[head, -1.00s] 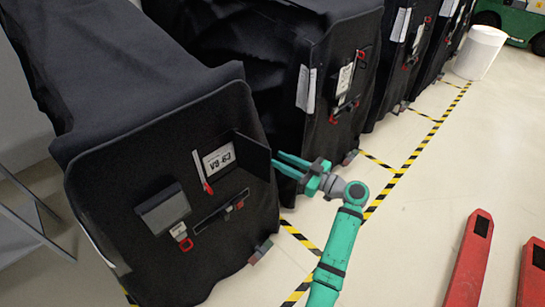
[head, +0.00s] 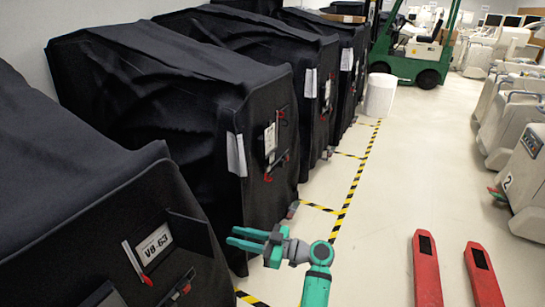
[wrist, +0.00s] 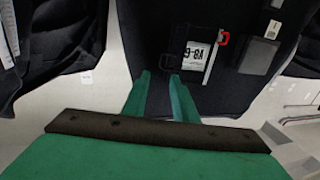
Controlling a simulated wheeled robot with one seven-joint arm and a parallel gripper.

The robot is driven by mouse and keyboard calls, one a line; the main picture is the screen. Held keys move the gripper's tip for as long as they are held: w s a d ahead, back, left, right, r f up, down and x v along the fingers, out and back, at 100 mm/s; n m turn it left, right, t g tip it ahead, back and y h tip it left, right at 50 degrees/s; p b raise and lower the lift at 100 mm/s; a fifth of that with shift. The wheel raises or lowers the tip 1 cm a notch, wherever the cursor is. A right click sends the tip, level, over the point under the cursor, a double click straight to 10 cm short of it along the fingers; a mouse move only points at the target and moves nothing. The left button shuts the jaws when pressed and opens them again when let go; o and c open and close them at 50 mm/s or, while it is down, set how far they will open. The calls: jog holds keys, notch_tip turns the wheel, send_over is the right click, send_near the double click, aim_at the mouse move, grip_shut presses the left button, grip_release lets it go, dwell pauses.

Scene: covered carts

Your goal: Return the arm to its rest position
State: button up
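My gripper (head: 231,236) is at the lower middle of the head view, its two green fingers pointing left, apart and with nothing between them. The wrist view also shows the gripper (wrist: 159,78) with a gap between its fingers. Its tips point at the front of a black-covered cart (head: 75,240) at lower left in the head view. That cart carries a white label (head: 153,244) reading like V8-63, beside a dark flap (head: 188,228) standing out from the cover. The label shows upside down in the wrist view (wrist: 194,58). The fingertips appear clear of the flap.
A second black-covered cart (head: 190,110) stands just behind my gripper, with more beyond. Yellow-black tape (head: 352,190) marks the floor. Red forks (head: 427,270) lie at lower right. A white cylinder (head: 380,95) and green forklift (head: 412,60) stand far off. The middle floor is open.

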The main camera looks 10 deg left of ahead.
jog(key=s+d+f+m+t+h, duration=0.2)
jog(key=s+f+m+t+h, duration=0.3)
jog(key=f, duration=0.7)
jog(key=s+d+f+m+t+h, duration=0.25)
jog(key=s+f+m, duration=0.4)
jog(key=f, duration=0.65)
jog(key=s+d+f+m+h, duration=0.2)
jog(key=s+d+f+h, duration=0.2)
jog(key=s, duration=0.4)
jog(key=s+d+r+m+t+h, duration=0.15)
jog(key=s+d, duration=0.25)
jog(key=s, duration=0.4)
jog(key=s+d+r+m+t+h, duration=0.1)
jog(key=s+d+r+m+h, duration=0.15)
jog(key=s, duration=0.45)
jog(key=s+d+r+t+h, duration=0.1)
jog(key=s+r, duration=0.4)
jog(key=r, duration=0.3)
jog(key=s+d+r+n+t+h, duration=0.1)
jog(key=s+r, duration=0.5)
jog(key=r, duration=0.2)
jog(key=shift+s+d+t, duration=0.3)
jog(key=shift+d, duration=0.05)
jog(key=shift+w+r, duration=0.1)
jog(key=shift+w, duration=0.05)
